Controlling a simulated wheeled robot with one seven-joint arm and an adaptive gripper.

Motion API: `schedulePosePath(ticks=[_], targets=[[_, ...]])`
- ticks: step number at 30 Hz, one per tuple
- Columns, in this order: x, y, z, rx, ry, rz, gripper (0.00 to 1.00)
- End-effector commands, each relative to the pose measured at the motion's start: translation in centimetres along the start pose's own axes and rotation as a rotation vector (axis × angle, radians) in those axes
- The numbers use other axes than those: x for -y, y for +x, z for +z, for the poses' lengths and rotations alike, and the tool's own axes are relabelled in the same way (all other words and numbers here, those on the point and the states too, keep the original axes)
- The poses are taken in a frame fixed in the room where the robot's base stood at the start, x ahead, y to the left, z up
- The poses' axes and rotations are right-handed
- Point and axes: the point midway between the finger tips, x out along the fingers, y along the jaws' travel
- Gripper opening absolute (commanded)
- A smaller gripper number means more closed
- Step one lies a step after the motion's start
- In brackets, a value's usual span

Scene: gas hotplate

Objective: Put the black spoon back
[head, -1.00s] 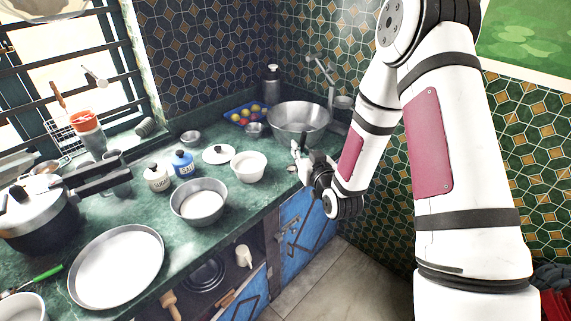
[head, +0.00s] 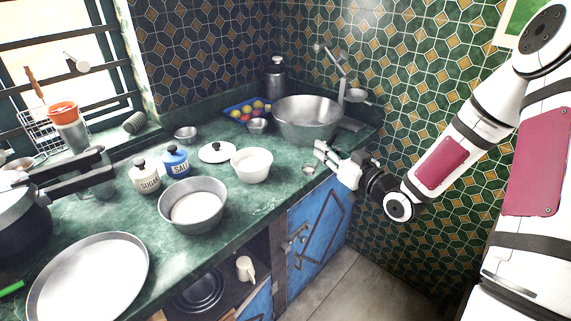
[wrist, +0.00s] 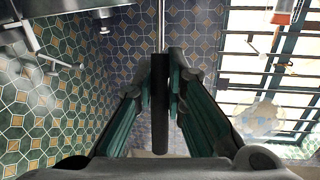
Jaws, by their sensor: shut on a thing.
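My gripper (head: 322,151) is at the counter's right end, in front of the large steel bowl. In the wrist view its fingers (wrist: 160,88) are shut on the black handle of the black spoon (wrist: 160,110). A thin metal shaft runs from the handle out of the top of that view. The spoon's far end is not in the wrist view. In the head view a small round metal piece (head: 308,169) shows beside the fingers; I cannot tell whether it is part of the spoon.
The large steel bowl (head: 307,117), a white bowl (head: 252,165), a steel pan (head: 192,205), a lid (head: 216,153) and sugar and salt jars (head: 145,178) crowd the green counter. A tap and tiled wall (head: 390,80) stand behind. Floor (head: 345,275) shows below.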

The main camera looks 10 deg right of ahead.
Motion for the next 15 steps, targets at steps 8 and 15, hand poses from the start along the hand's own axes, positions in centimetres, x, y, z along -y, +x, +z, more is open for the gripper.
schedulePosePath(ticks=[8,15], targets=[[-0.6,2.2,0.3,-0.008,0.001,-0.021,0.0],[-1.8,7.9,0.7,-0.008,0.001,-0.021,0.0]])
